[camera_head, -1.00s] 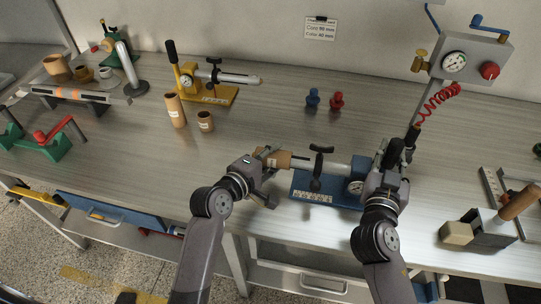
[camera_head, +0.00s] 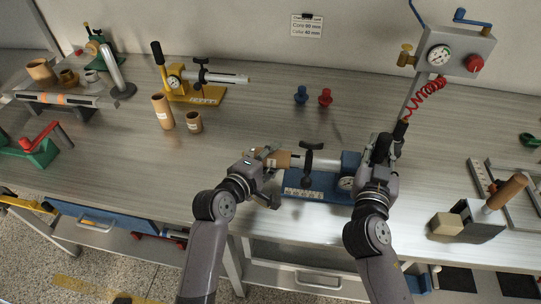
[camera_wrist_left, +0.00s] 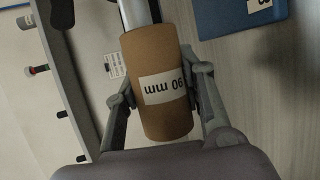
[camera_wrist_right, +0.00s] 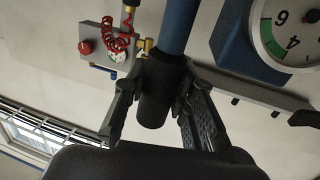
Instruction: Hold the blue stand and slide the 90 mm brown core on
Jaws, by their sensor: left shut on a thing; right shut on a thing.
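My left gripper (camera_head: 266,160) is shut on the brown core (camera_head: 284,160). In the left wrist view the core (camera_wrist_left: 160,60) shows its "90 mm" label between the fingers. Its far end meets the silver shaft (camera_wrist_left: 138,12); how far it is over the shaft is unclear. The blue stand (camera_head: 320,190) sits at the table's front, its shaft (camera_head: 326,165) pointing left towards the core. My right gripper (camera_wrist_right: 157,105) is shut on the black grip (camera_wrist_right: 160,90) of the stand's blue lever.
A yellow stand (camera_head: 205,95) and two brown cores, one tall (camera_head: 162,112) and one short (camera_head: 194,122), stand behind left. Blue (camera_head: 301,95) and red (camera_head: 325,97) knobs stand at the back. A gauge box (camera_head: 455,50) and a dark block (camera_head: 475,222) are at right.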

